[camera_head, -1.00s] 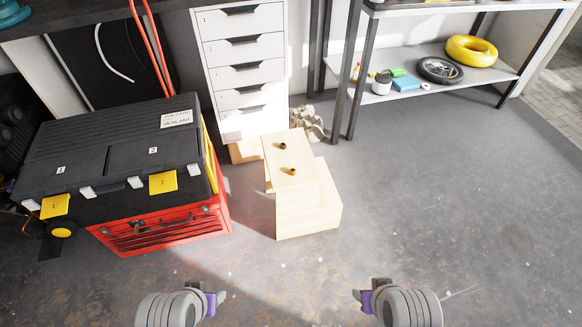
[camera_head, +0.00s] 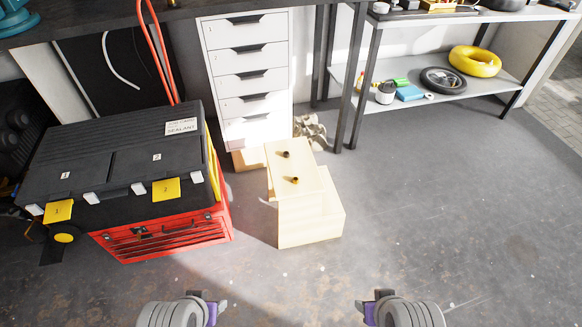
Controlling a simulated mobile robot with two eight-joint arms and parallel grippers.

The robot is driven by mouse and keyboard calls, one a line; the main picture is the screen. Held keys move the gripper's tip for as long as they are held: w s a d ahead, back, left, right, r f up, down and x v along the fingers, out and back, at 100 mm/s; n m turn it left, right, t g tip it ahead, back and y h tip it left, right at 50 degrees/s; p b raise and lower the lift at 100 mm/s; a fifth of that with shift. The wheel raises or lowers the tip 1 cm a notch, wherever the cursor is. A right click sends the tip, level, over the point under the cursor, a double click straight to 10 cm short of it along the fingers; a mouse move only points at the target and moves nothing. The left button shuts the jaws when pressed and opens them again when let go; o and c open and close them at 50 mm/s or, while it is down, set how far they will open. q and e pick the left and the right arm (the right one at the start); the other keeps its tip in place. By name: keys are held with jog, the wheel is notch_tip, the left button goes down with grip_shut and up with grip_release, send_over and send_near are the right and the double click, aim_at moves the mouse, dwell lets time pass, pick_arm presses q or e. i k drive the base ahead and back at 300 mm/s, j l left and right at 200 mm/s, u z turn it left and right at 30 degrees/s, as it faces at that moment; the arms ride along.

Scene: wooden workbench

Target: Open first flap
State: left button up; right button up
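A black toolbox (camera_head: 112,190) stands at the left on a red metal tool chest (camera_head: 165,238). Its top has two lid flaps: the first flap (camera_head: 68,178), marked 1, at the left, and the second flap (camera_head: 155,160), marked 2, at the right. Both look closed. Yellow tabs marked 1 (camera_head: 57,211) and 2 (camera_head: 166,189) and several white latches sit along the front edge. My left gripper (camera_head: 217,307) and my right gripper (camera_head: 366,307) are low at the bottom edge, apart from the toolbox. Their finger gaps do not show clearly.
A pale wooden step box (camera_head: 310,222) stands on the floor right of the toolbox. Behind are a white drawer cabinet (camera_head: 247,80) and a shelf (camera_head: 440,97) with a yellow ring (camera_head: 474,62). The floor (camera_head: 450,220) at the right is clear.

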aim_at(57, 181)
jog(key=u, duration=1.7)
jog(key=i+u, duration=0.25)
jog(key=i, duration=0.3)
jog(key=i+u, duration=0.3)
jog(key=i, duration=0.2)
